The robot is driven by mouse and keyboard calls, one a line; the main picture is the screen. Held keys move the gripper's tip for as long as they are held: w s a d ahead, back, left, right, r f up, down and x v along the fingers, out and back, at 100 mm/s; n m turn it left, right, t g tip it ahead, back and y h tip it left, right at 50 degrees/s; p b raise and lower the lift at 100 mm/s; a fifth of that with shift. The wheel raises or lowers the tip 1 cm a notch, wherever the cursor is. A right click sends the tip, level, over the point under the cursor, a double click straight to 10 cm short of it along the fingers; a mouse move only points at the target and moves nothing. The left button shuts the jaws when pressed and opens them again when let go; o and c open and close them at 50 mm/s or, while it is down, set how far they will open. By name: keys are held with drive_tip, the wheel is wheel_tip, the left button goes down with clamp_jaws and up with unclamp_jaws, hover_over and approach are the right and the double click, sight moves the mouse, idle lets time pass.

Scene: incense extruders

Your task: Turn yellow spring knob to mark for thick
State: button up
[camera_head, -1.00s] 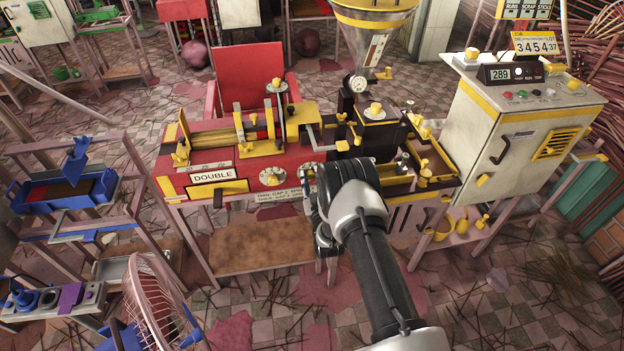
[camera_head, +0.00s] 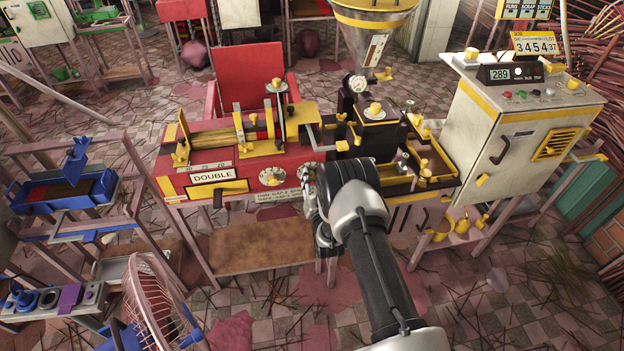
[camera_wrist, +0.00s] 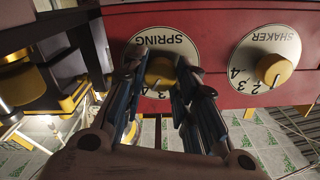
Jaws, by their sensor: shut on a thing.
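The yellow spring knob (camera_wrist: 160,72) sits on a round white dial marked SPRING (camera_wrist: 152,43), upside down in the wrist view. My gripper (camera_wrist: 162,80) is shut on this knob, one finger on each side. Some dial numbers show below the knob, with a 4 near the bottom, but the fingers cover part of the scale. The knob's pointer cannot be made out. In the head view my gripper (camera_head: 312,192) is at the red machine's front panel, and my arm hides most of the spring dial.
The shaker dial (camera_wrist: 265,57) with its yellow knob (camera_wrist: 273,70) is close beside my gripper. A small text plate (camera_head: 280,195) is on the red machine (camera_head: 230,145) below the dials, partly covered. Floor in front is open, with scattered sticks.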

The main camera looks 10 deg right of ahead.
idle(0.3)
drive_tip(key=o, duration=1)
drive_tip(key=shift+o, duration=0.2)
drive_tip(key=s, duration=1.2)
